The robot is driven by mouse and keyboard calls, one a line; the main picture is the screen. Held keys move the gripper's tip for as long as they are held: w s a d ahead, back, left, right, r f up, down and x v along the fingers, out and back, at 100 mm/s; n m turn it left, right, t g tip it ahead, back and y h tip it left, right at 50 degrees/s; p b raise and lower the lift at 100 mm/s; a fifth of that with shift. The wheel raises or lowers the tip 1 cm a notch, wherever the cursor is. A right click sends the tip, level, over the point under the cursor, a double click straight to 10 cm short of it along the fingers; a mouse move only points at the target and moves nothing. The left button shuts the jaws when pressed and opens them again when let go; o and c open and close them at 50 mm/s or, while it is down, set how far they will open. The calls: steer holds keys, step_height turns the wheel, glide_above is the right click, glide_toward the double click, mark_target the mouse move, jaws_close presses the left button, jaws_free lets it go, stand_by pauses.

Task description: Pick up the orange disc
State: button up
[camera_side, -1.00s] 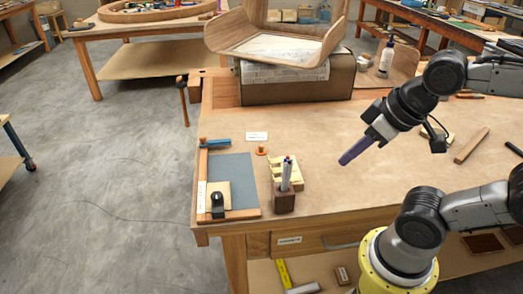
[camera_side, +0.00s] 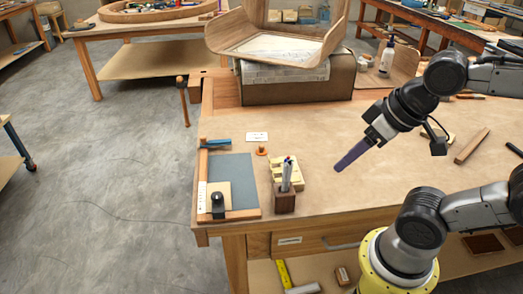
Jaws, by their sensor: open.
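The orange disc (camera_side: 261,151) lies on the tan worktop, just right of a grey-blue mat. It is small, with a raised knob-like middle. My gripper (camera_side: 341,166) is to the right of the disc, well apart from it and above the bench. Its long purple fingers slant down to the left. I see them nearly side-on, so the gap between them is hard to make out. No held object shows.
A wooden pen block (camera_side: 285,202) with pens and a pale slotted wooden piece (camera_side: 279,170) stand near the disc. A white card (camera_side: 257,136) lies behind it. The mat (camera_side: 235,175) is left. Bent wood on a box (camera_side: 297,80) stands behind. The middle worktop is clear.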

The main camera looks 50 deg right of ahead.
steer(key=w+r+m, duration=0.8)
steer(key=m, duration=0.3)
steer(key=m+g, duration=0.6)
steer(key=m, duration=0.4)
glide_above(261, 146)
step_height(261, 146, down, 11)
steer(key=f, duration=0.7)
steer(key=shift+w+d+f, duration=0.1)
steer(key=shift+d+f, duration=0.1)
steer(key=shift+f, duration=0.1)
steer(key=shift+a+f, duration=0.1)
steer(key=shift+f, duration=2.9)
